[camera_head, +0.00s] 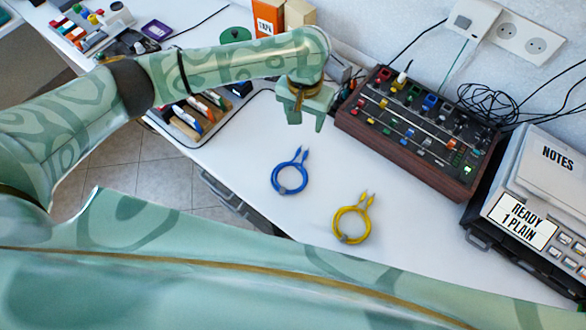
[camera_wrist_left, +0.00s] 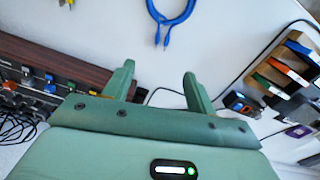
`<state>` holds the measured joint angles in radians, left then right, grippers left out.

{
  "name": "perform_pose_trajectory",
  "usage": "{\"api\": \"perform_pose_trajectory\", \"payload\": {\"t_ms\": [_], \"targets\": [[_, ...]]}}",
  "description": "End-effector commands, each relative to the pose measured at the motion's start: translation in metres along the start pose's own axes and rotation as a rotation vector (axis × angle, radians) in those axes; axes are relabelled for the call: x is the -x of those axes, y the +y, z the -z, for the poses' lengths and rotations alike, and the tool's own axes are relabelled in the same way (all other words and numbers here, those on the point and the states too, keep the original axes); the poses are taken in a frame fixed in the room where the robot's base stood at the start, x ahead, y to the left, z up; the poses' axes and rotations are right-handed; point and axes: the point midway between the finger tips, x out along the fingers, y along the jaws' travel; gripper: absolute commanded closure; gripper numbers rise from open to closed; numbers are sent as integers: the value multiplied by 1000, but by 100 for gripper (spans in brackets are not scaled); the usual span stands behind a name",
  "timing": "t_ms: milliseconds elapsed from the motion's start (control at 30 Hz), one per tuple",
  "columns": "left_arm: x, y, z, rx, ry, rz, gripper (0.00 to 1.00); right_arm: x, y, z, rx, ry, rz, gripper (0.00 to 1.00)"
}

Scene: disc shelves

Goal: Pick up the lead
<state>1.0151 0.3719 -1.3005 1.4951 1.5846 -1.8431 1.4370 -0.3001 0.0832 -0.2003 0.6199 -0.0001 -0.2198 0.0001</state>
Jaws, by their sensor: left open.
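A blue lead (camera_head: 273,178), coiled in a ring with its two plug ends pointing up in the picture, lies on the white table in the head view. A yellow lead (camera_head: 335,222), coiled the same way, lies to its right and nearer me. My left gripper (camera_head: 307,121) is open and empty above the table, beyond the blue lead. In the left wrist view the open fingers (camera_wrist_left: 159,70) have nothing between them. The blue lead's coil and plugs (camera_wrist_left: 178,21) show at the top there, apart from the fingers. My right gripper is not in view.
A mixer-like panel (camera_head: 415,125) with knobs stands at the back right, close to my left gripper. A printer-like machine labelled "READY 1 PLAIN" (camera_head: 522,220) stands at the far right. The table around the leads is clear.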

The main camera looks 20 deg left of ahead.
Motion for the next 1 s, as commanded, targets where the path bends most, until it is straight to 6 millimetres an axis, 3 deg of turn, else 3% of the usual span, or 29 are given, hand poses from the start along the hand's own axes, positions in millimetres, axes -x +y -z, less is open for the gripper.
{"api": "perform_pose_trajectory", "payload": {"t_ms": [133,400,500,767,1000], "targets": [[-10,-8,1,27,-18,23,44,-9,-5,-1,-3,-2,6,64],[-80,-7,0,27,-21,18,44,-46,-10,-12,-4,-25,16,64],[-97,-7,0,25,-18,17,44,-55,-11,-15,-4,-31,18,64],[-113,-7,0,24,-14,18,44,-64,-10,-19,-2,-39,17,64],[-154,-5,-5,25,-19,18,44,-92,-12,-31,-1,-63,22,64]]}}
